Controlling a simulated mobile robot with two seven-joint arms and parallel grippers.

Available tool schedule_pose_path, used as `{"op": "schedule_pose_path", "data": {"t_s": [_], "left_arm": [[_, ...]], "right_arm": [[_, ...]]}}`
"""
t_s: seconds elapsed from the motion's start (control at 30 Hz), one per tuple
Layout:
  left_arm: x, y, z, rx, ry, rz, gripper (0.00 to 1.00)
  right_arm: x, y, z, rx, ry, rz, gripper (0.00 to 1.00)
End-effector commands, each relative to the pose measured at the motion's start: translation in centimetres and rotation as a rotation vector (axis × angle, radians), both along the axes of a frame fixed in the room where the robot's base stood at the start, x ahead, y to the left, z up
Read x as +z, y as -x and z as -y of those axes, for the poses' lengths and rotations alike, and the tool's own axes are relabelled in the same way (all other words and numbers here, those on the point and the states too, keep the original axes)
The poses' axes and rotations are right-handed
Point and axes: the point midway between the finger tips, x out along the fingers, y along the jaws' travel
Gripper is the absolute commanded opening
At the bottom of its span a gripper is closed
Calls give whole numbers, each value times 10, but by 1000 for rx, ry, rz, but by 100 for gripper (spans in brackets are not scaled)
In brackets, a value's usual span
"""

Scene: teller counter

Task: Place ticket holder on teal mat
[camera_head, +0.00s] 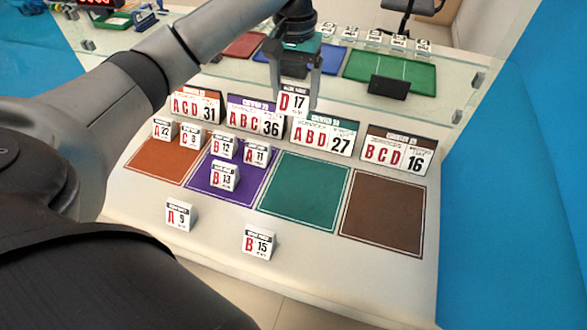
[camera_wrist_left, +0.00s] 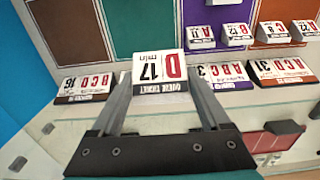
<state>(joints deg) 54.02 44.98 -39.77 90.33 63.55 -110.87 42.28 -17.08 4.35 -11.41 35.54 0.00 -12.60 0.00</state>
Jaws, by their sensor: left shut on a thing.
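My left gripper (camera_head: 296,88) is shut on a white ticket holder marked D 17 (camera_head: 293,100). The holder is held up in front of the glass, above the row of larger signs. In the left wrist view the D 17 holder (camera_wrist_left: 160,68) sits between the two fingers (camera_wrist_left: 160,90). The teal mat (camera_head: 304,191) lies on the counter between the purple and brown mats, below the ABD 27 sign (camera_head: 322,136), and is bare. It also shows in the left wrist view (camera_wrist_left: 140,25). My right gripper is not in view.
The purple mat (camera_head: 200,181) bears several ticket holders; the orange mat (camera_head: 150,162) has holders at its back edge. The brown mat (camera_head: 382,215) is bare. Holders A 9 (camera_head: 178,214) and B 15 (camera_head: 257,243) stand on the white counter in front. Larger signs line the back.

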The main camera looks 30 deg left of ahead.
Motion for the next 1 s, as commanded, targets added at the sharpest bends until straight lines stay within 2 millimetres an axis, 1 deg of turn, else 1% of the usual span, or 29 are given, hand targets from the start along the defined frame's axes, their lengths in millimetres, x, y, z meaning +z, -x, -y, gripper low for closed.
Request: {"op": "schedule_pose_path", "data": {"t_s": [0.07,0.17,0.4,0.5,0.63,0.77,0.87,1.0], "left_arm": [[-8,-1,-4,7,0,-4,23],[-26,-1,-6,7,0,-7,23],[-91,-1,-5,8,-1,-7,23],[-116,-1,-5,7,-2,-8,23],[-137,-1,-5,6,-1,-4,23],[-146,-1,-5,6,-1,-3,23],[-156,-1,-4,6,0,-4,23],[-183,-1,-5,7,-2,-6,23]], "right_arm": [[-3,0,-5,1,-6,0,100],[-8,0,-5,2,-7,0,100],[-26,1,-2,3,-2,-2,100],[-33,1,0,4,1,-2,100],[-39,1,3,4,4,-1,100],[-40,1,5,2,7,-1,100],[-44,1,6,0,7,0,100],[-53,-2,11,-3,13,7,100]]}}
